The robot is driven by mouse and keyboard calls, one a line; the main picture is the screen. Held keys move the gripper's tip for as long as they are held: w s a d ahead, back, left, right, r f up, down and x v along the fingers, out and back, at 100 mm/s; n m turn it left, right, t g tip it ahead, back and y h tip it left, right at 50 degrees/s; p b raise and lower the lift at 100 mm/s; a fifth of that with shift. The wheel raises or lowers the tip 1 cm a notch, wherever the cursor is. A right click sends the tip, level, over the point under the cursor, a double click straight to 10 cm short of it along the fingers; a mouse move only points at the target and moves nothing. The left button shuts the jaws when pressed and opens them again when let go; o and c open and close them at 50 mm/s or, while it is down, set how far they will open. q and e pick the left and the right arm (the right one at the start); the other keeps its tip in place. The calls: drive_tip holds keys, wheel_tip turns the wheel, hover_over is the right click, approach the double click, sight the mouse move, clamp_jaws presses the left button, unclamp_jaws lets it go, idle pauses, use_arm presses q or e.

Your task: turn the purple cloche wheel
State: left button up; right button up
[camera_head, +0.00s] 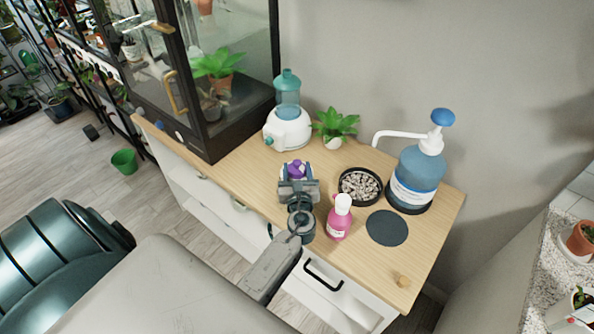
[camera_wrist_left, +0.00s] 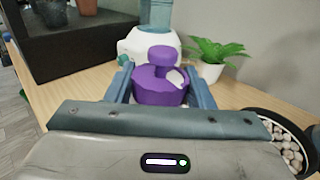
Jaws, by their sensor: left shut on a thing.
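The purple cloche wheel (camera_head: 297,168) sits on the wooden cabinet top, mostly behind my gripper in the head view. In the left wrist view the purple wheel (camera_wrist_left: 160,83) shows a round knob on top and a pale patch on its right side. My left gripper (camera_head: 298,182) is shut on the wheel. In the left wrist view one finger of the gripper (camera_wrist_left: 158,86) lies on each side of it. What is under the wheel is hidden. My right gripper is not in view.
A white-and-teal humidifier (camera_head: 287,130) and a small plant (camera_head: 335,125) stand behind. To the right are a pebble dish (camera_head: 360,186), a pink bottle (camera_head: 340,216), a dark round mat (camera_head: 387,228) and a blue pump bottle (camera_head: 418,175). A glass cabinet (camera_head: 225,85) stands left.

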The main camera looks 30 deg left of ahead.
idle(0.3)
use_arm(q)
drive_tip(key=o, duration=1)
drive_tip(key=shift+s+d+f, duration=0.1)
drive_tip(key=shift+s+d, duration=0.15)
drive_tip(key=shift+s, duration=0.05)
drive_tip(key=b+v, duration=0.3)
drive_tip(key=v, duration=0.7)
